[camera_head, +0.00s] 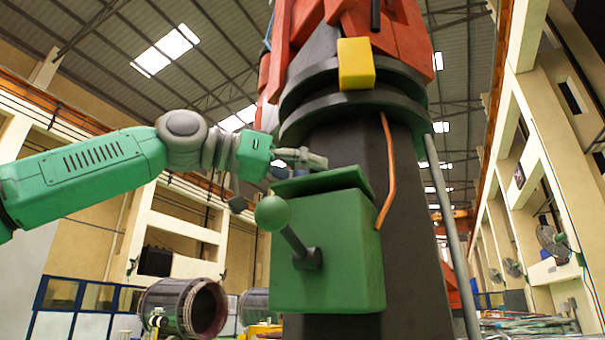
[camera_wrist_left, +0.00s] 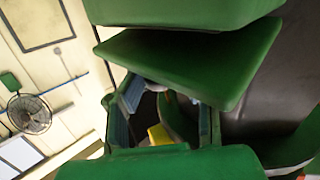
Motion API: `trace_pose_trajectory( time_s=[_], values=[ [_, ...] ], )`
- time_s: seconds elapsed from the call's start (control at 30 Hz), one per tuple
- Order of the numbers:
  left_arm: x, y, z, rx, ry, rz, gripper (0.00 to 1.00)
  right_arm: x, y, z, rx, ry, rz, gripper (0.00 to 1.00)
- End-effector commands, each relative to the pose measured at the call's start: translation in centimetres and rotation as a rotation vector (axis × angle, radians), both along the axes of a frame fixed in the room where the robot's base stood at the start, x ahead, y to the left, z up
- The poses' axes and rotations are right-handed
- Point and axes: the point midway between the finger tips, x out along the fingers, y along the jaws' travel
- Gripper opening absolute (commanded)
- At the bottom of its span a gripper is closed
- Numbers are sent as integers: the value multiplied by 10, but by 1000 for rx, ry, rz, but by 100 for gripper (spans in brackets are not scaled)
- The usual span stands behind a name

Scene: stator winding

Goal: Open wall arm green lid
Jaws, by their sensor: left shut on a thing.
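The green wall box (camera_head: 330,255) is mounted on the dark column. Its green lid (camera_head: 325,182) on top is tilted, with its far side raised from the box. In the left wrist view the lid (camera_wrist_left: 195,62) is a green panel with a narrow gap between it and the box (camera_wrist_left: 180,10). My left gripper (camera_head: 303,159) is at the lid's upper left edge. In the left wrist view its fingers (camera_wrist_left: 165,95) reach to the lid's edge and are shut on it. The exact contact is partly hidden behind the lid. My right gripper is in neither view.
A lever with a green ball knob (camera_head: 272,213) sticks out of the box's front, below my left gripper. An orange cable (camera_head: 388,175) runs down the column (camera_head: 410,240) beside the lid. A yellow block (camera_head: 356,64) sits above. Open hall space lies to the left.

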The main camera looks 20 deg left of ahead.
Motion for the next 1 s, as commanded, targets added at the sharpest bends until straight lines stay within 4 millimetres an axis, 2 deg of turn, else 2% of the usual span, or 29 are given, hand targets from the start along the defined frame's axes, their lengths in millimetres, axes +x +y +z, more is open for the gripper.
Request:
trace_pose_trajectory(
  time_s=[0.4, 1.0],
  values=[
    [17, -5, 7, 22, 277, -1, 0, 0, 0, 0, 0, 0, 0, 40],
    [32, -1, 16, 22, 474, 6, 0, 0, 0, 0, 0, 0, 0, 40]
  ],
)
